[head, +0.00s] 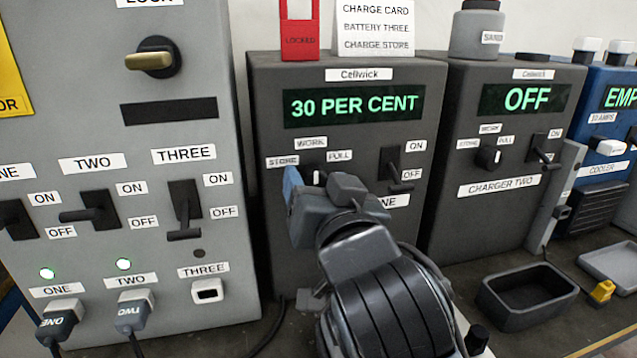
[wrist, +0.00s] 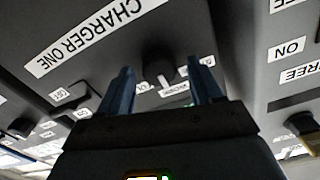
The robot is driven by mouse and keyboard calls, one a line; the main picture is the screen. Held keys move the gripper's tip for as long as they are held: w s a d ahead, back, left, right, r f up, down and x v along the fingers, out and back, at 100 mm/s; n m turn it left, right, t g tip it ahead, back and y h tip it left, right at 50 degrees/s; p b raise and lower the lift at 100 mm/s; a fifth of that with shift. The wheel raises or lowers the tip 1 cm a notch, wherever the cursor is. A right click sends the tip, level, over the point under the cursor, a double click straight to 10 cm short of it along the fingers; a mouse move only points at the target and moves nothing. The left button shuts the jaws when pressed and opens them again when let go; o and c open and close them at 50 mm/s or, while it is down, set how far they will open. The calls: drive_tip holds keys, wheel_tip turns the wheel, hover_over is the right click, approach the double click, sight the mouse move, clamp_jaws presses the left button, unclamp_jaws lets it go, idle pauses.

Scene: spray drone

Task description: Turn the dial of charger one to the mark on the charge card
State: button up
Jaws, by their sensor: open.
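Charger one (head: 345,80) is the dark grey box in the middle of the head view, its display reading 30 PER CENT. Its dial (wrist: 158,65) is a small black knob with a white pointer line, among STORE, WORK and FULL labels; the line points roughly to WORK. The charge card (head: 372,27) on top reads BATTERY THREE, CHARGE STORE. My gripper (head: 305,180) is open in front of the dial. In the wrist view its blue fingers (wrist: 159,72) stand on either side of the knob, with gaps showing. In the head view the gripper partly hides the dial.
Charger one's ON/OFF switch (head: 392,165) is right of the dial. Charger two (head: 500,215), reading OFF, stands to the right. A grey panel (head: 130,270) with switches and plugs stands close on the left. A red LOCKED tag (head: 299,35) is beside the card. A black tray (head: 530,295) lies at right.

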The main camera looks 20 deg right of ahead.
drive_tip(key=c, duration=1.1)
drive_tip(key=shift+o, duration=0.2)
drive_tip(key=shift+r+n+p, duration=0.1)
drive_tip(key=shift+n+p, duration=0.2)
drive_tip(key=n+p, duration=0.2)
drive_tip(key=shift+r+n, duration=0.1)
drive_tip(key=shift+n, duration=0.3)
drive_tip(key=n+p, duration=0.2)
drive_tip(key=shift+a+n, duration=0.1)
drive_tip(key=shift+n, duration=0.2)
drive_tip(key=shift+a+f+n+p, duration=0.1)
drive_tip(key=shift+f+n+p, duration=0.1)
drive_tip(key=shift+n+p, duration=1.45)
drive_tip(key=shift+n, duration=0.45)
